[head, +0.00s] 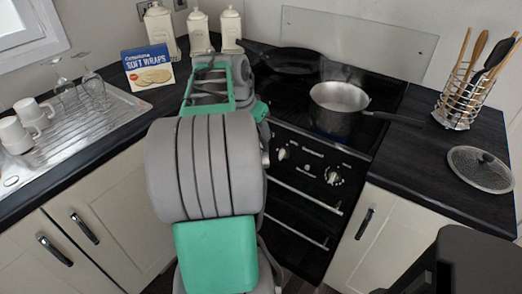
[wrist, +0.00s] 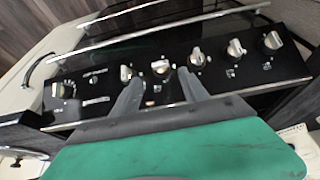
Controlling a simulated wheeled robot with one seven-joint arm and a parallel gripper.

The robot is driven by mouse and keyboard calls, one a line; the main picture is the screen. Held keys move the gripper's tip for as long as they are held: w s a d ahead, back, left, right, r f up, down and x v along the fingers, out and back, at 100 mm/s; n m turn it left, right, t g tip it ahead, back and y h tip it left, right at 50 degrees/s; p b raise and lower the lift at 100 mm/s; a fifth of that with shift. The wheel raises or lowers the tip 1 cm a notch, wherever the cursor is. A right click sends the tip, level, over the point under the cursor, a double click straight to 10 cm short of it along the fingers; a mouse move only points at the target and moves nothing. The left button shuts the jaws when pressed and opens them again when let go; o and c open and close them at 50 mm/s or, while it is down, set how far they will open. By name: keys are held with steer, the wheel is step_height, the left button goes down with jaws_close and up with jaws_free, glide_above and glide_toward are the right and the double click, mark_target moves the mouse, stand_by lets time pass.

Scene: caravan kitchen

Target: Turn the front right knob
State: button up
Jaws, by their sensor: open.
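A row of several silver knobs runs along the black front panel of the cooker (head: 310,166). In the wrist view the picture is turned over, so the panel's right end is at the left. My gripper (wrist: 158,77) is open, its two grey fingers pointing at the panel. One knob (wrist: 160,66) shows between the fingertips; I cannot tell whether they touch it. A second knob (wrist: 125,73) is just left of the left fingertip, and another (wrist: 196,57) is just right of the right one. Which is the front right knob is not readable. In the head view my arm hides the gripper.
A steaming saucepan (head: 339,105) stands on the hob with its handle out to the right. A dark frying pan (head: 290,61) is behind it. Oven handle bars (head: 305,195) stick out below the knobs. A glass lid (head: 480,168) lies on the right worktop.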

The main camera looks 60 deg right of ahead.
mark_target(262, 144)
steer(key=x, duration=0.7)
steer(key=shift+f, duration=0.15)
steer(key=shift+c, duration=0.4)
jaws_close()
